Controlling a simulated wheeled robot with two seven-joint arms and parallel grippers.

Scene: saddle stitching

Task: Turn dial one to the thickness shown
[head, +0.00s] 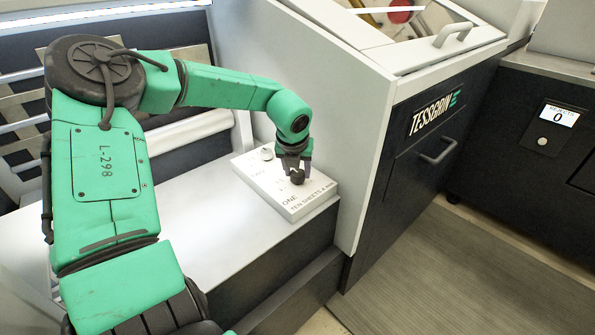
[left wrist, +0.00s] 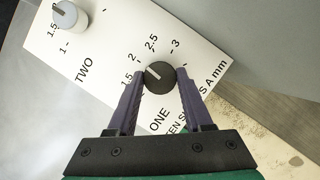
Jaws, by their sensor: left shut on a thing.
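Dial one (left wrist: 160,78) is a dark round knob with a pale pointer line, beside the printed word ONE. Its pointer aims up-left in the left wrist view, at about the 2 mark or just short of it. The printed scale shows 1.5, 2, 2.5 and 3. My left gripper (left wrist: 160,84) is shut on dial one, one finger on each side. In the head view my left gripper (head: 297,172) points down at the white dial panel (head: 318,192). The panel's front edge has small print about ten sheets, partly hidden in the wrist view. My right gripper is not in view.
Dial two (left wrist: 68,15), a light grey knob, sits at the panel's other end. The panel lies on a white ledge (head: 200,200) against a white cabinet wall (head: 310,100). A dark drawer front marked TESSGRIN (head: 434,112) and a counter screen reading 0 (head: 559,116) stand to the right.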

